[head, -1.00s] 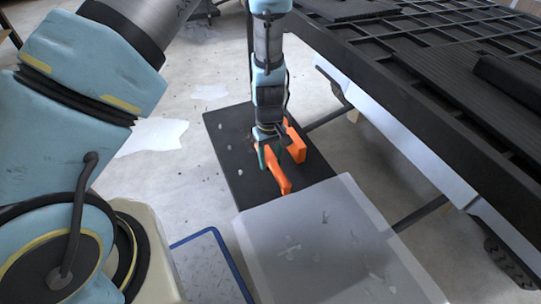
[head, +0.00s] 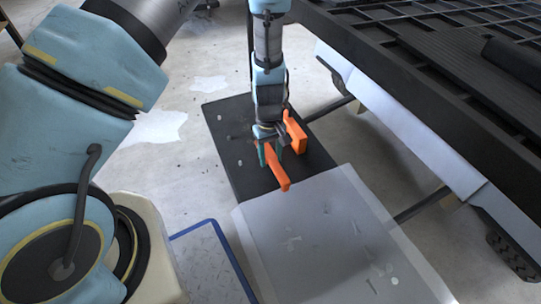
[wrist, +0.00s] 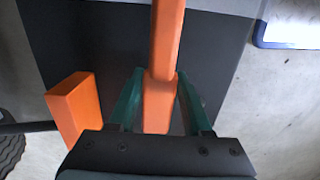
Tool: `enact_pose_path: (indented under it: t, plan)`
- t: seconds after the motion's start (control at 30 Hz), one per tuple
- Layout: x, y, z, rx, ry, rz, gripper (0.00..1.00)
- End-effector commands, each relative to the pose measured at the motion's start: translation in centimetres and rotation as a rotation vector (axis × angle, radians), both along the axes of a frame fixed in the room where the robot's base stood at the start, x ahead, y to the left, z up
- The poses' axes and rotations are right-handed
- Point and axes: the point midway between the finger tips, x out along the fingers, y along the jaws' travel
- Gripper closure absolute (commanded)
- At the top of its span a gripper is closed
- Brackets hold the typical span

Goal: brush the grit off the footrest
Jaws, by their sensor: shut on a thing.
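The footrest is a dark flat plate (head: 225,150) low over the floor, with several pale grit specks (head: 240,161) on its left part. My gripper (head: 271,158) is over the plate, its teal fingers shut on an orange bar (head: 278,174), which looks like the brush's handle. In the wrist view the bar (wrist: 166,40) runs between the fingers (wrist: 155,98). An orange block (head: 297,136) is just right of my gripper and also shows in the wrist view (wrist: 75,105). I cannot tell whether it joins the bar. No bristles show.
A translucent grey sheet or tray (head: 305,235) with scattered pale bits adjoins the footrest's near edge. A blue-edged panel (head: 205,240) lies to its left. The cart's black slatted platform (head: 440,70) overhangs at the right. Pale floor (head: 180,95) is open at the left.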

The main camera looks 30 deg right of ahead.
Motion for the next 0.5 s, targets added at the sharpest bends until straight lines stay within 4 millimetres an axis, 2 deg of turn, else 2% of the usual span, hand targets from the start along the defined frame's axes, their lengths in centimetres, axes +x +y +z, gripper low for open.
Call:
enact_pose_path:
  t: [0.5]
  plan:
    - [0.01,0.00,-1.07,0.000,0.000,0.000,0.95]
